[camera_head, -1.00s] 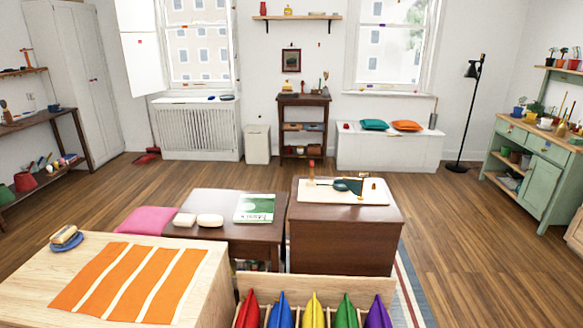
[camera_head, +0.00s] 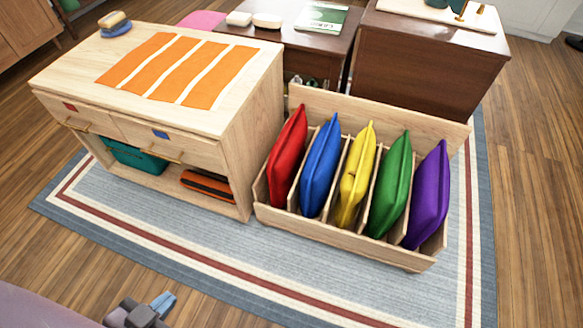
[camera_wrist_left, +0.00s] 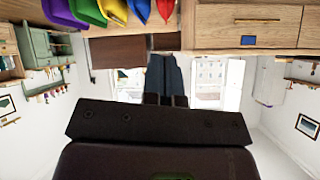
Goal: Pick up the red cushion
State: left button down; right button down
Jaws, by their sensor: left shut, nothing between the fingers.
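The red cushion (camera_head: 287,155) stands upright, leaning a little, in the leftmost slot of a wooden divided rack (camera_head: 340,238). Its top sticks out above the dividers. It also shows at the top edge of the left wrist view (camera_wrist_left: 166,8), which is upside down. My left gripper (camera_head: 163,302) is low at the bottom left of the head view, over the rug's near edge and well apart from the cushion. Its fingers (camera_wrist_left: 166,78) are together and empty in the left wrist view. My right gripper is not in view.
Blue (camera_head: 320,168), yellow (camera_head: 356,175), green (camera_head: 391,187) and purple (camera_head: 428,195) cushions fill the other slots. A wooden cabinet (camera_head: 262,130) stands close left of the rack; dark tables (camera_head: 425,58) stand behind. The rug (camera_head: 235,255) in front is clear.

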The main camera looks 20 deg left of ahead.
aim_at(286, 157)
jog(key=i+z, duration=0.15)
jog(key=i, duration=0.7)
jog(key=i+j, duration=0.2)
jog(key=i, duration=0.15)
